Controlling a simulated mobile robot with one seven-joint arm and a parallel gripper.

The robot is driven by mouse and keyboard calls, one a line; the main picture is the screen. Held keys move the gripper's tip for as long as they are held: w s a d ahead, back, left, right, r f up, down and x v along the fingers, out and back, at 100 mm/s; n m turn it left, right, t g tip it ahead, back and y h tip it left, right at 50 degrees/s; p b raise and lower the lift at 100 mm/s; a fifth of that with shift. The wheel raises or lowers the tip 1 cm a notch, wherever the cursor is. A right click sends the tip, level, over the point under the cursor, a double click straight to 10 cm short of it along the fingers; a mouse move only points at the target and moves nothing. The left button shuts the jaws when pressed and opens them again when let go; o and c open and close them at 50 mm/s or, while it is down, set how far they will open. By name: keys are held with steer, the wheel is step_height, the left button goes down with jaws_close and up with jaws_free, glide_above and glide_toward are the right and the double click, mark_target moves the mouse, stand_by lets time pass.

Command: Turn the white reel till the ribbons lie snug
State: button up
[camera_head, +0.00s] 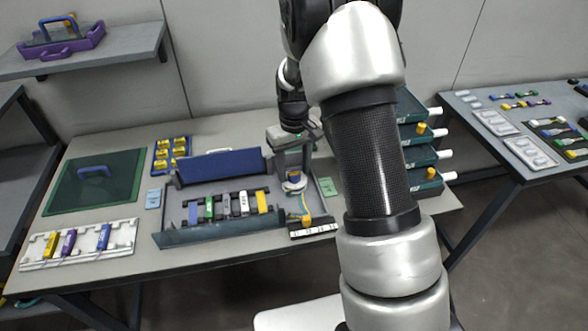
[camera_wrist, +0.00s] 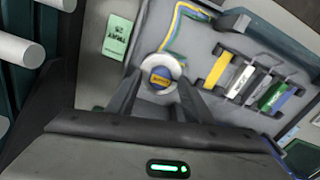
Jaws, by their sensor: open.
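The white reel (camera_wrist: 145,66) is a round disc with an orange-yellow centre bearing a dark label. In the head view the reel (camera_head: 293,185) is at the right end of the blue-grey tray, partly under my gripper. My gripper (camera_wrist: 159,80) is open, with one dark finger on each side of the reel; whether they touch it I cannot tell. Yellow, blue and green ribbons (camera_wrist: 172,38) run from the reel in a loose bend along the tray; they also show in the head view (camera_head: 304,206). How tightly they lie at the reel is unclear.
Several coloured cassettes (camera_head: 227,204) stand in a row in the tray (camera_head: 200,237). A green card (camera_wrist: 117,37) lies beside the tray. Green drawers (camera_head: 420,155) with white handles stand to the right. A white holder (camera_head: 110,250) with coloured tools is at the left.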

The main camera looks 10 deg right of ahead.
mark_target(294, 173)
steer(key=c, duration=1.1)
steer(key=shift+o, duration=0.2)
steer(key=shift+m+p, duration=0.4)
steer(key=shift+m, duration=1.5)
steer(key=o, duration=1.1)
steer(key=shift+c, duration=0.2)
step_height(294, 173, up, 17)
steer(key=p, duration=0.2)
steer(key=shift+r, duration=0.2)
